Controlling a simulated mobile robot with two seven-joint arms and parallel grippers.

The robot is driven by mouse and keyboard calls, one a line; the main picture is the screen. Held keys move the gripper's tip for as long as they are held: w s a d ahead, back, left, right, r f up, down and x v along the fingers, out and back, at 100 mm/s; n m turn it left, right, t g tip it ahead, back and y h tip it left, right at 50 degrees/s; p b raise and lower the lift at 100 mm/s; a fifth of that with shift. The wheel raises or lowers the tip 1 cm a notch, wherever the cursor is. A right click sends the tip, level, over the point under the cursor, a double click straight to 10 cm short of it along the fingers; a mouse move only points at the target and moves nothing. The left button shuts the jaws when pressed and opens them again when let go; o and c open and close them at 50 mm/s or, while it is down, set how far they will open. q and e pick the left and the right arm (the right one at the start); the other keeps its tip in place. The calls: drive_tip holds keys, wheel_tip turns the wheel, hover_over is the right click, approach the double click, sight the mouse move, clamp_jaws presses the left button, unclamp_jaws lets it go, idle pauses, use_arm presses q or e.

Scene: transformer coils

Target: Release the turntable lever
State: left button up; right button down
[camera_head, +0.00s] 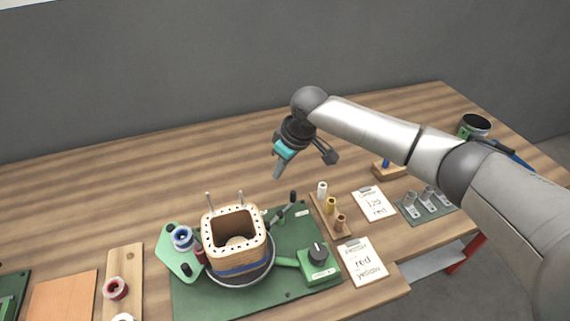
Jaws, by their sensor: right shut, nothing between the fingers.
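The turntable (262,277) is a round metal disc on a green base plate (200,300). A square wooden coil former (234,237) stands on it, with a blue band low on its side. The lever (284,207) is a thin tilted bar with a dark knob, rising from the plate just right of the former. My right gripper (277,172) is above the table behind the lever, pointing down. It is shut and empty, apart from the lever. My left gripper is not in view.
A wooden rack of spools (331,212), written cards (374,203) and a grey-green tray (427,205) lie further right. A wire spool (182,238) stands left. The table's back left is clear.

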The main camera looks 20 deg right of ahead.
drive_tip(key=x, duration=0.3)
drive_tip(key=shift+w+a+f+b, duration=0.1)
drive_tip(key=shift+f+b, duration=0.3)
drive_tip(key=shift+f, duration=0.35)
drive_tip(key=shift+s+d+r+p, duration=0.15)
drive_tip(key=shift+s+d+p, duration=0.15)
drive_tip(key=shift+s+d, duration=0.85)
drive_tip(key=shift+s, duration=0.35)
